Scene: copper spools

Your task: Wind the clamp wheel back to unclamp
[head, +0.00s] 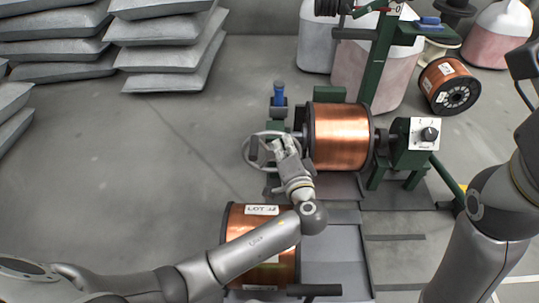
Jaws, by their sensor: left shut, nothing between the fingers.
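The clamp wheel (248,154) is a grey handwheel at the left end of the green winding stand. My left gripper (283,147) is shut at the right part of the wheel and partly covers it. Whether the fingers touch the rim cannot be told. A copper spool (341,138) sits in the stand, just right of the wheel. My right arm comes in at the right edge, but its gripper is not in view.
A second copper spool (240,220) stands below, partly behind my left arm. A control box with a black knob (430,134) is at the stand's right. Another spool (447,85) lies on the floor at the back right. Stacked grey sacks (165,55) stand at the upper left. Floor left of the wheel is clear.

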